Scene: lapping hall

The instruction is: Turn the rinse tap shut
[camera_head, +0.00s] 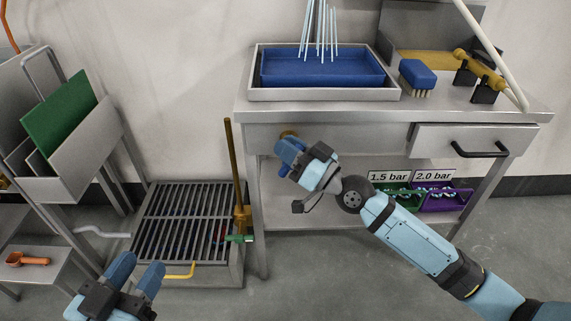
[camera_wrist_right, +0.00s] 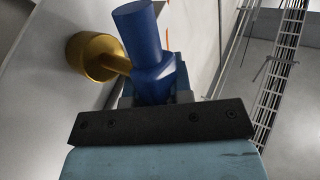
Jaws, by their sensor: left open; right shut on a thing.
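The rinse tap, a brass fitting (camera_head: 288,134), sits on the front of the steel bench under its top, left of the drawer. In the right wrist view its round brass body (camera_wrist_right: 88,58) meets the wall-like panel, and a brass stem runs in behind my blue fingers. My right gripper (camera_head: 287,157) is shut on this tap; the fingers (camera_wrist_right: 145,50) hide the gripped part. Thin pale-blue water streams (camera_head: 320,30) fall into the blue tray (camera_head: 320,68) on the bench. My left gripper (camera_head: 138,268) is open and empty at the lower left, away from the bench.
A floor grate (camera_head: 185,220) lies left of the bench, with a brass upright (camera_head: 235,165) and green handle (camera_head: 239,239) beside it. A drawer (camera_head: 475,140) sticks out at right. Labelled bins (camera_head: 440,200) stand on the lower shelf. A brush (camera_head: 417,78) lies on the bench.

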